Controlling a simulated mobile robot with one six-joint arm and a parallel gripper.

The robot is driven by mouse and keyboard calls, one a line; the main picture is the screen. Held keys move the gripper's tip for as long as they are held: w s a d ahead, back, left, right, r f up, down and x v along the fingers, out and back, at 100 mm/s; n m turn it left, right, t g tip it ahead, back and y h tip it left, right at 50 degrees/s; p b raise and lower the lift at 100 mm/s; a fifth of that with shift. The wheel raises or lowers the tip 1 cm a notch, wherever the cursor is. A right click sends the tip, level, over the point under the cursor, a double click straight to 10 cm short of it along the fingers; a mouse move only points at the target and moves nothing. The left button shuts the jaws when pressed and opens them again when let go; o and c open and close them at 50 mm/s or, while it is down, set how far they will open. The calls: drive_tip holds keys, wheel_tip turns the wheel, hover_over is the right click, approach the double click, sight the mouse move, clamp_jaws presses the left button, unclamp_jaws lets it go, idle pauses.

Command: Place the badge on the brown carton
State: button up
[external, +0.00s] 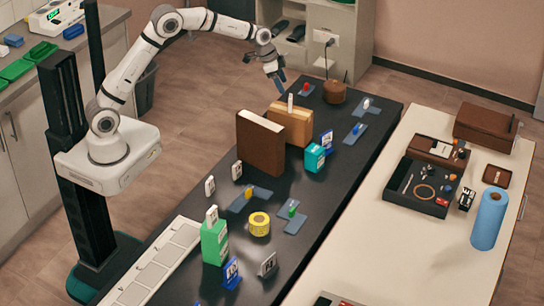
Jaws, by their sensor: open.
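The brown carton (299,127), light brown with a paler band, stands towards the far end of the black counter. A small upright white piece (290,102) shows at its top and may be the badge; I cannot tell whether it rests on the carton. My gripper (280,83) is open, pointing down, above and slightly left of the carton's far side. It appears apart from the carton. I see nothing between its fingers, though they are small here.
A teal box (314,157), green box (214,242), yellow tape roll (259,224) and several grey-blue mats share the black counter (335,190). A round brown container (334,92) stands behind the carton.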

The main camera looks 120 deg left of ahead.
drive_tip(key=v, duration=0.2)
drive_tip(key=shift+s+r, duration=0.1)
drive_tip(key=shift+r, duration=0.2)
drive_tip(key=shift+d, duration=0.15)
drive_tip(key=w+d+r+m+h, duration=0.1)
drive_tip(key=d+r, duration=0.4)
drive_tip(key=d, duration=1)
drive_tip(key=w+d+r+m, duration=0.1)
drive_tip(key=d+r, duration=0.3)
drive_tip(key=d, duration=1)
drive_tip(key=s+d+f+m, duration=0.2)
drive_tip(key=s+d, duration=1.8)
drive_tip(key=d, duration=0.3)
drive_tip(key=shift+g+h, duration=0.4)
